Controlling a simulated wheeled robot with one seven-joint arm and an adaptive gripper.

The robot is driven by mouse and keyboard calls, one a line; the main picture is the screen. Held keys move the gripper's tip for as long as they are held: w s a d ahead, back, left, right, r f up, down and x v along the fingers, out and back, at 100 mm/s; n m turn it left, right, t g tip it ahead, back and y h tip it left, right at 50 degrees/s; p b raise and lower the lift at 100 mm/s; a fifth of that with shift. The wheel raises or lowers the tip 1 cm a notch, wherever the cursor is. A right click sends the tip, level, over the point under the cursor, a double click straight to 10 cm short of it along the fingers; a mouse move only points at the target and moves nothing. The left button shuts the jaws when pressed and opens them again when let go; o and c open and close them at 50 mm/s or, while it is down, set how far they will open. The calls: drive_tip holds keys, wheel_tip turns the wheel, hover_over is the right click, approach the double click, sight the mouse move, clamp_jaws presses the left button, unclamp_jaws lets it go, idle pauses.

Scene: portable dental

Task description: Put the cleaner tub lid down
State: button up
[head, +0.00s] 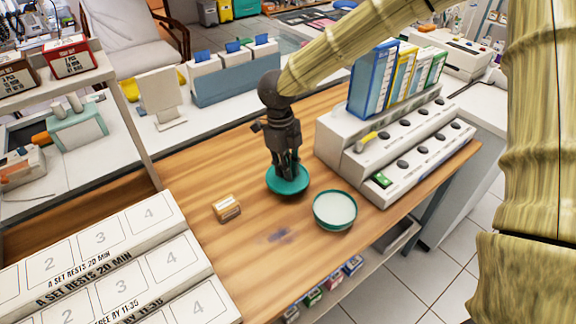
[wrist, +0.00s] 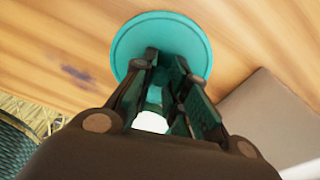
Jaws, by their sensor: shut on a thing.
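The cleaner tub lid (head: 288,184) is a round teal disc. It is in my gripper (head: 287,172), which points down over the wooden table. In the wrist view the lid (wrist: 128,45) spans the space past the fingertips of my gripper (wrist: 165,85), which are closed on its middle. Whether the lid touches the table or hangs just above it I cannot tell. The open tub (head: 335,211), teal with a pale inside, stands just to the right and nearer in the head view. The part of the lid that is gripped is hidden by the fingers.
A stepped white rack (head: 395,150) with dark knobs and binders stands to the right. White numbered trays (head: 120,260) are at the lower left. Bare wooden table (head: 200,165) lies left of my gripper.

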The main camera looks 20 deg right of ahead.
drive_tip(key=shift+w+d+f, duration=0.1)
drive_tip(key=shift+w+d, duration=0.25)
drive_tip(key=shift+w, duration=0.55)
drive_tip(key=shift+w+d+f, duration=0.1)
drive_tip(key=shift+w+d, duration=0.25)
drive_tip(key=shift+w, duration=0.5)
drive_tip(key=shift+f+p, duration=0.35)
drive_tip(key=shift+f, duration=1.4)
drive_tip(key=shift+f, duration=0.1)
drive_tip(key=o, duration=0.6)
drive_tip(key=r, duration=0.4)
drive_tip(key=w+r, duration=0.1)
drive_tip(key=r, duration=0.7)
drive_tip(key=shift+w+a, duration=0.2)
drive_tip(key=shift+a, duration=0.2)
drive_tip(key=shift+r, duration=0.15)
